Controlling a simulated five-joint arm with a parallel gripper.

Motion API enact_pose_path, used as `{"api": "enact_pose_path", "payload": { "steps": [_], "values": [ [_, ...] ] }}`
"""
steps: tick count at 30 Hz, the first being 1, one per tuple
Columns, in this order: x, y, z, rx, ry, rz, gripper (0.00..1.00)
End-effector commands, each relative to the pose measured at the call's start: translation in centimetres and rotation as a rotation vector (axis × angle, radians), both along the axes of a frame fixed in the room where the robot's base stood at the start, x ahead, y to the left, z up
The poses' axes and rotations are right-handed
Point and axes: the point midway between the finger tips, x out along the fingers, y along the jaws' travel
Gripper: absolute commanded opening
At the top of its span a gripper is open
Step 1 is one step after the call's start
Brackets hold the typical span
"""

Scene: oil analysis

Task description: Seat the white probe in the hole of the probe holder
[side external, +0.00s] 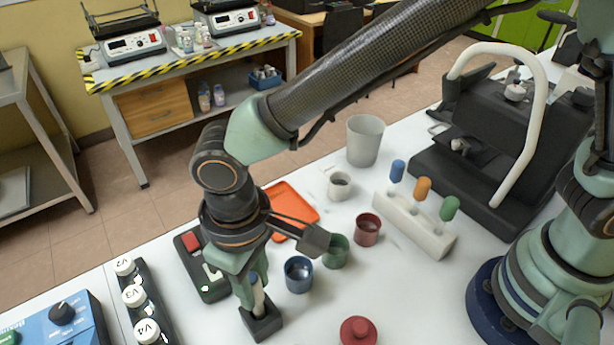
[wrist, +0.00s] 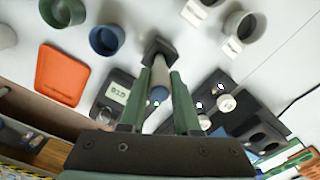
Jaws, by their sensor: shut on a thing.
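The white probe (side external: 258,298) has a blue upper end (side external: 253,278) and stands nearly upright. Its lower end is at the top of the black square probe holder (side external: 263,325). I cannot tell how deep it sits in the hole. My gripper (side external: 252,287) is shut on the probe, just above the holder. In the wrist view, the two green fingers of my gripper (wrist: 160,82) flank the white probe (wrist: 160,72), and the probe holder (wrist: 159,45) lies beyond the tips. The hole itself is hidden.
A meter with a red button (side external: 192,243) and an orange tray (side external: 295,208) lie behind. A blue cup (side external: 299,275), green cup (side external: 336,252) and red cup (side external: 367,230) stand right. A white rack (side external: 432,243) holds coloured probes. White knobs (side external: 134,296) stand left.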

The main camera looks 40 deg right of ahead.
Motion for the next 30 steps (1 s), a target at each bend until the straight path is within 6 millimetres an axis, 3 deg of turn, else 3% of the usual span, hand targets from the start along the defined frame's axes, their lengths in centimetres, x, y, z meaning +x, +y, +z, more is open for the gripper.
{"api": "enact_pose_path", "payload": {
  "steps": [30],
  "values": [
    [0.0,0.0,-1.7,0.000,0.001,0.000,0.00]
  ]
}}
